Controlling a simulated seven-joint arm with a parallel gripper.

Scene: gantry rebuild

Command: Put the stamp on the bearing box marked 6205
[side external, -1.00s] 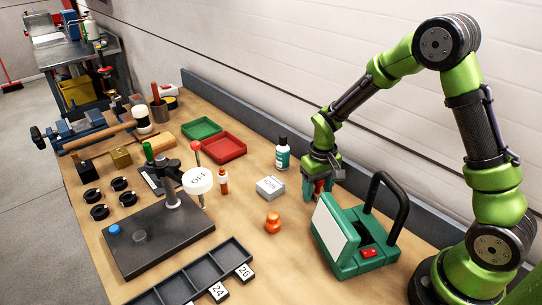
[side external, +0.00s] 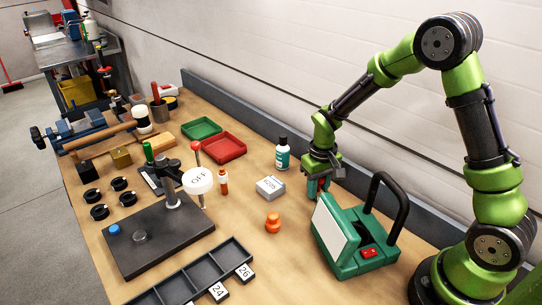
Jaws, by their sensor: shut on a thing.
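My gripper (side external: 318,190) points down behind the green case, right of the bearing box. It is shut on a small red thing (side external: 320,184), which looks like the stamp; the fingers and the case hide much of it. The bearing box (side external: 270,187) is a small pale grey block with dark print on top that looks like 6205. It lies flat on the bench, left of my gripper and apart from it, with nothing on top of it.
The green case (side external: 345,240) with a white panel and black handle stands close in front of my gripper. A teal bottle (side external: 282,155) stands behind the box, and an orange knobbed piece (side external: 273,222) in front. A red tray (side external: 224,149) lies further left. Bench around the box is clear.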

